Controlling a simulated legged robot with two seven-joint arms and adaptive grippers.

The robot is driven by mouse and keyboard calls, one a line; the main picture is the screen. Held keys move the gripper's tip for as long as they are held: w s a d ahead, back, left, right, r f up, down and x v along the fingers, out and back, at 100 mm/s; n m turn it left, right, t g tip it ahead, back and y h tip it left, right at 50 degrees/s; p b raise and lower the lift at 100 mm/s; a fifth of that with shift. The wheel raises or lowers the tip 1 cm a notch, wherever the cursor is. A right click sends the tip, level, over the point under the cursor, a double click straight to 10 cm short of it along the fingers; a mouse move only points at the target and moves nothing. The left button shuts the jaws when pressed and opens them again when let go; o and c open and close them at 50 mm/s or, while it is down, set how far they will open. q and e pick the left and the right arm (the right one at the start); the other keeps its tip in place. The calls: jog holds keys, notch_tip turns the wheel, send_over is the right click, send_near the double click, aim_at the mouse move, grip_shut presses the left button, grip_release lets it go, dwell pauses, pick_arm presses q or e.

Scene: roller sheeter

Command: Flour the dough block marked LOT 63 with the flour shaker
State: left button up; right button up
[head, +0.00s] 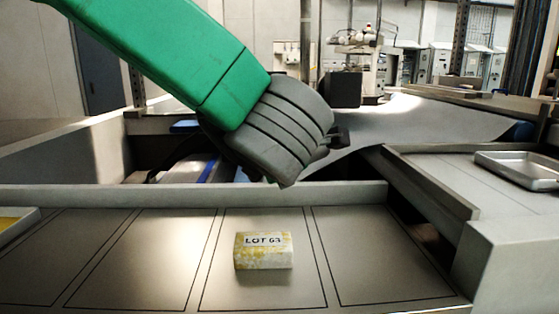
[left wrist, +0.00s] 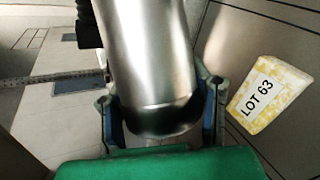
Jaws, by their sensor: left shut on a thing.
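The dough block marked LOT 63 (head: 264,251) is a small pale block with yellow mottling and a white label. It lies in a marked rectangle on the front bench. It also shows at the right of the left wrist view (left wrist: 270,92). My left gripper (left wrist: 160,100) is shut on a shiny metal cylinder, the flour shaker (left wrist: 148,50), with one finger on each side. The block lies apart from the shaker. In the head view my left arm reaches in from the upper left, above and behind the block; the shaker cannot be made out there. My right gripper is not in view.
The bench (head: 365,255) has several outlined rectangles; those beside the block are empty. A raised ledge (head: 200,194) runs along its back. A yellow-filled tray (head: 14,224) is at the left edge. A metal tray (head: 520,170) sits on the right-hand surface. A grey sheet (head: 400,122) lies behind.

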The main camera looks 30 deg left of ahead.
pick_arm(q)
jog(key=s, duration=0.1)
jog(key=s+a, duration=0.1)
jog(key=s, duration=0.1)
jog(key=shift+a+r, duration=0.1)
jog(key=shift+w, duration=0.15)
jog(key=w+d, duration=0.1)
jog(key=w, duration=0.1)
jog(key=w+d, duration=0.1)
jog(key=shift+w, duration=0.4)
jog(key=shift+s, duration=0.1)
jog(key=shift+s+a, duration=0.3)
jog(key=shift+s, duration=0.25)
jog(key=shift+s+a, duration=0.3)
jog(key=shift+s, duration=0.2)
jog(key=shift+w, duration=0.1)
